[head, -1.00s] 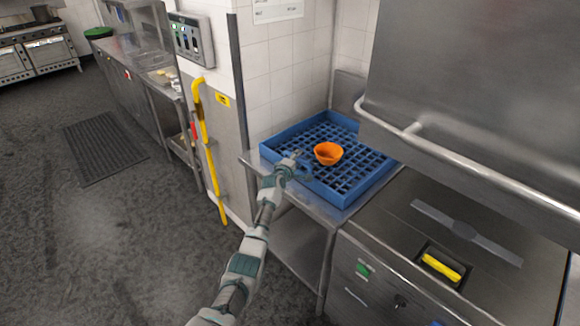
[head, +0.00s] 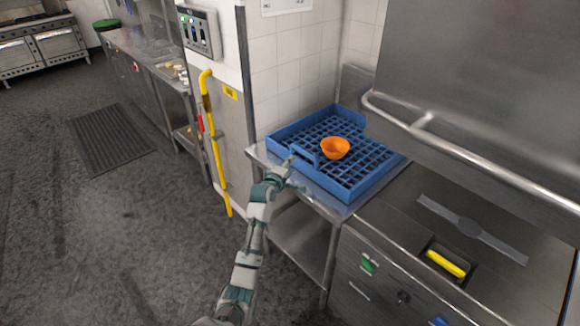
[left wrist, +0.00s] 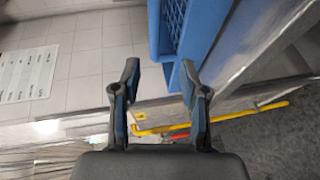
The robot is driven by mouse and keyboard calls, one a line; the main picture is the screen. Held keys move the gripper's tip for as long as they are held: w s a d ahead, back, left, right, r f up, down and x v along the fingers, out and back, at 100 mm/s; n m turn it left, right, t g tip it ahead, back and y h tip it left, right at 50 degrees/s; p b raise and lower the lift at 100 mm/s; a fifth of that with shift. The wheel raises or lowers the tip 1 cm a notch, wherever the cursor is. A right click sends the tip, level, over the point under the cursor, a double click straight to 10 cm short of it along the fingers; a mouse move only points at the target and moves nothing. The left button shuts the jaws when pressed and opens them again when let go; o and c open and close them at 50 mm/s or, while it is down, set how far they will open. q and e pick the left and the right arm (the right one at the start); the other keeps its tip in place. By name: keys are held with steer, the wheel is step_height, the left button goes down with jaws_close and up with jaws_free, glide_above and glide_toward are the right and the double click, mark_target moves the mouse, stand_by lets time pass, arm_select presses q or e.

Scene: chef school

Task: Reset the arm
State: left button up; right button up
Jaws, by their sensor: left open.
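My left arm reaches up from the bottom of the head view. Its gripper (head: 287,163) is at the front left edge of the blue dish rack (head: 349,193). In the left wrist view the gripper (left wrist: 160,80) is open, with nothing between its fingers. The rack's blue side (left wrist: 158,30) shows just beyond the fingers; I cannot tell whether they touch. An orange bowl (head: 334,148) sits in the rack, apart from the gripper. My right gripper is not in view.
The rack stands on a steel counter (head: 322,207) beside a tiled wall. A steel machine with a long handle rail (head: 470,146) is at the right. A yellow pipe (head: 214,150) runs down the wall end at left. Open floor (head: 110,230) lies left.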

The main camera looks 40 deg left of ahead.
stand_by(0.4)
arm_select(q)
steer(key=s+d+f+m+g+h, duration=0.25)
steer(key=s+d+f+m, duration=0.4)
steer(key=d+f, duration=0.35)
steer(key=s+d+f+m+g+h, duration=0.1)
steer(key=s+d+f+m+g, duration=0.2)
steer(key=s+d+f+m, duration=0.55)
steer(key=s+d+f+m+g+h, duration=0.1)
steer(key=s+d+f+m+g, duration=0.25)
steer(key=s+d, duration=0.75)
steer(key=s+d+f+m+g+h, duration=0.1)
steer(key=s+d+f+m+g, duration=0.25)
steer(key=s+d, duration=0.8)
steer(key=s+a+f, duration=0.2)
steer(key=f, duration=0.7)
steer(key=s+a+f, duration=0.1)
steer(key=f, duration=0.8)
steer(key=s+f, duration=0.4)
steer(key=f, duration=0.4)
steer(key=s+a+f+m+g, duration=0.1)
steer(key=s+f, duration=0.4)
steer(key=f, duration=0.4)
steer(key=shift+s+a, duration=0.15)
steer(key=shift+a, duration=0.05)
steer(key=shift+y, duration=0.25)
